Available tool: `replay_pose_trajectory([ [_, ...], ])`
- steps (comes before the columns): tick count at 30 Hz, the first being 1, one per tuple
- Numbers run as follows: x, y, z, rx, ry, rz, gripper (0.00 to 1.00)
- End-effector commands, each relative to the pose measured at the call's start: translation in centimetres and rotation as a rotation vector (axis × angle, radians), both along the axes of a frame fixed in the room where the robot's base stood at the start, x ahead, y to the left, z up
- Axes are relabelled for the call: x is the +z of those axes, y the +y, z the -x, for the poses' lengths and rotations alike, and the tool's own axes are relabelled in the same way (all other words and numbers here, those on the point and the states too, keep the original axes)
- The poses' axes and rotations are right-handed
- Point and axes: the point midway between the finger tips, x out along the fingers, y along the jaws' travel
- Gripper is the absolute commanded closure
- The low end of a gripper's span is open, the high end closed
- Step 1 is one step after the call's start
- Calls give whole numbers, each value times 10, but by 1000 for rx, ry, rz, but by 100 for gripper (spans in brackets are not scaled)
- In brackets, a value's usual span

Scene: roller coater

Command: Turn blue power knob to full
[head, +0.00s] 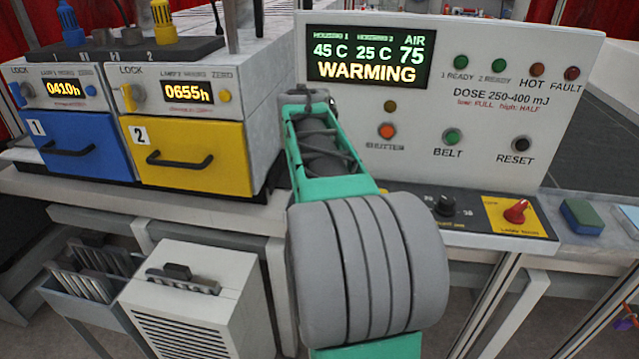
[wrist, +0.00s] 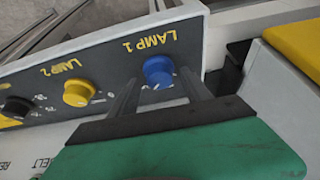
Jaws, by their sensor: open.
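In the wrist view, the blue knob (wrist: 158,71) stands on a dark sloped panel below the label LAMP 1, which appears upside down. My gripper (wrist: 158,77) is open, with one finger on each side of the blue knob in the picture. I see no clear contact, and I cannot tell how deep the fingertips reach. A white mark shows on the knob's lower side, near small scale marks. In the head view, my arm hides the blue knob and the gripper's fingers.
The yellow LAMP 2 knob (wrist: 78,92) and a black knob (wrist: 16,107) sit beside it. A red knob (head: 516,211) is at the panel's right end. The display (head: 368,58) reads WARMING. Blue (head: 85,150) and yellow (head: 190,155) drawers stand to the left.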

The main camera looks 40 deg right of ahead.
Motion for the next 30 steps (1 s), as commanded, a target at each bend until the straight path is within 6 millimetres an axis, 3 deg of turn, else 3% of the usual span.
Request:
replay_pose_trajectory([
  [8, 9, 3, 2, 1, -1, 3, 44],
  [18, 67, 22, 16, 0, -1, 1, 44],
  [30, 72, 24, 18, 1, 0, 0, 44],
])
